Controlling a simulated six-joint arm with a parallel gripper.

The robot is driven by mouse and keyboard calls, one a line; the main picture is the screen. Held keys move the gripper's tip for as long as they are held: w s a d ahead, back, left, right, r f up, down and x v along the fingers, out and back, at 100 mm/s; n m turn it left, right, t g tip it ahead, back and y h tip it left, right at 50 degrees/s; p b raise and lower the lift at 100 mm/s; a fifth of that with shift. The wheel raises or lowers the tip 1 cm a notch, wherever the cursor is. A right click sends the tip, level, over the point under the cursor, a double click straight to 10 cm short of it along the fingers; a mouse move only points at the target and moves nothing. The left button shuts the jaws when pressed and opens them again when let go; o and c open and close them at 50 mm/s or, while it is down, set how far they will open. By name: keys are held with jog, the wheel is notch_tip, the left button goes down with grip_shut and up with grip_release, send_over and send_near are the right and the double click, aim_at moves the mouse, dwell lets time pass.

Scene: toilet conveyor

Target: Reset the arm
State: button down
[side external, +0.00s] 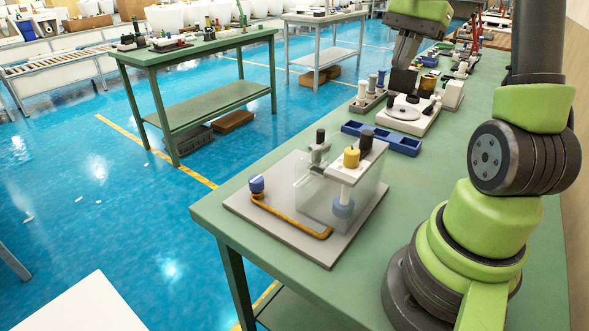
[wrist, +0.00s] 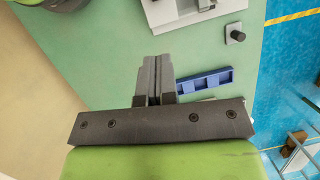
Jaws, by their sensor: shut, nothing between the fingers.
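My gripper (side external: 400,88) hangs from the green arm over the far part of the green bench in the side view, beyond the blue tray. Its tip is partly lost among dark parts there. In the wrist view my gripper (wrist: 157,65) has its two grey fingers together, with nothing between them. It points over bare green bench top, beside the blue compartment tray (wrist: 205,82). Whether the fingertips touch anything below cannot be told from the side view.
A pale fixture (wrist: 178,14) and a small plate with a dark knob (wrist: 236,37) lie ahead. In the side view, the blue tray (side external: 404,146) lies between a white device (side external: 428,123) and a grey board (side external: 275,230) with a clear box. The green bench (side external: 450,140) has bare surface beside them.

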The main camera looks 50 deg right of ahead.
jog(key=a+r+n+t+h, duration=0.2)
jog(key=a+r+n, duration=0.2)
jog(key=a+n, duration=0.55)
jog(key=s+a+n+t, duration=0.2)
jog(key=a, duration=0.4)
jog(key=s+a+n+t, duration=0.2)
jog(key=s+a+n, duration=0.1)
jog(key=a, duration=0.4)
jog(key=shift+f+n+y, duration=0.3)
jog(key=shift+f+n, duration=0.05)
jog(key=shift+f, duration=0.1)
